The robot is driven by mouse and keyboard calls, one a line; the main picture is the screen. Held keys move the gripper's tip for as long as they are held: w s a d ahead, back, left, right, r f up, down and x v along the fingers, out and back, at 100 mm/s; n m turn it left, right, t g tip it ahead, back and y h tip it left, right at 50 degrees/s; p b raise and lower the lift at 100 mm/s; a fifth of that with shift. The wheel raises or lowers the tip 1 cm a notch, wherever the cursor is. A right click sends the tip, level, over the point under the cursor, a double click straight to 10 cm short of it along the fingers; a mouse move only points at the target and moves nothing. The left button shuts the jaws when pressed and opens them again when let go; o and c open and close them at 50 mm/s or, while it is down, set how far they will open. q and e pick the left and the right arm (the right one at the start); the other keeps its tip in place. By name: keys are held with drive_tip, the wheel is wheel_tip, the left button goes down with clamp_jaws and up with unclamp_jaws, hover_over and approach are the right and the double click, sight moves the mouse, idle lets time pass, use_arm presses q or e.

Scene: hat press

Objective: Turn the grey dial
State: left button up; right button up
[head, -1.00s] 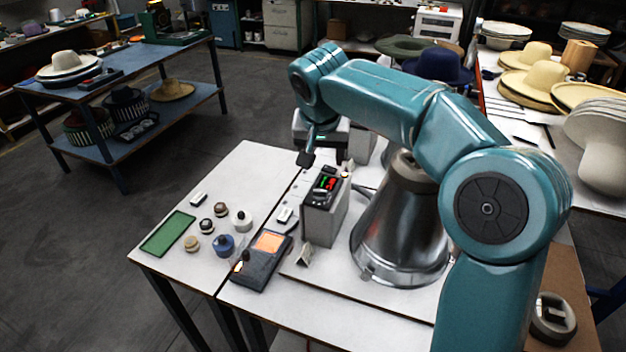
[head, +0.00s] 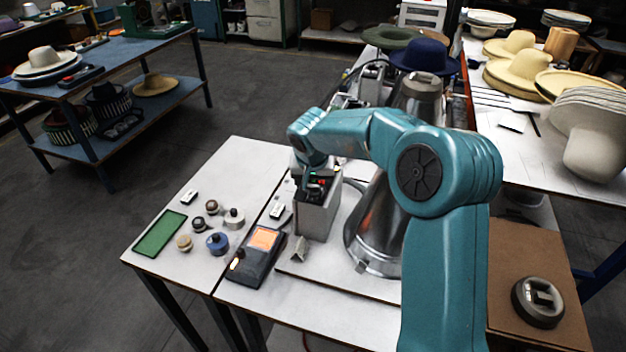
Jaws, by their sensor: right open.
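A round grey dial (head: 538,302) with a raised grip across its top sits on a brown board at the lower right. My right arm comes in from the lower right and bends over to the left. My right gripper (head: 312,188) is open, small and dark, above the top panel of a grey control box (head: 317,216). It is far to the left of the dial. The wrist and gripper partly cover the panel's buttons, and I cannot tell whether the fingers touch it. My left gripper is not in view.
Several small knobs (head: 217,243) and a green mat (head: 160,233) lie on the white table's left part. A dark device with an orange screen (head: 263,239) lies left of the box. A metal cone (head: 370,238) stands behind my arm. Hats (head: 523,70) fill the right table.

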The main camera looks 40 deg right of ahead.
drive_tip(key=shift+w+d+f, duration=0.1)
drive_tip(key=shift+w+f, duration=0.35)
drive_tip(key=shift+f, duration=0.15)
drive_tip(key=shift+s+r, duration=0.1)
drive_tip(key=shift+s, duration=0.15)
drive_tip(key=shift+w, duration=0.2)
drive_tip(key=c, duration=1)
drive_tip(key=shift+s, duration=0.1)
drive_tip(key=shift+c, duration=0.2)
drive_tip(key=shift+d+n, duration=0.1)
drive_tip(key=shift+n, duration=0.6)
drive_tip(key=shift+n+t+y, duration=0.3)
drive_tip(key=shift+n+t, duration=0.1)
drive_tip(key=shift+n, duration=0.3)
drive_tip(key=shift+d+n+t+y+p, duration=0.15)
drive_tip(key=shift+n+t+y+p, duration=0.35)
drive_tip(key=shift+n, duration=1)
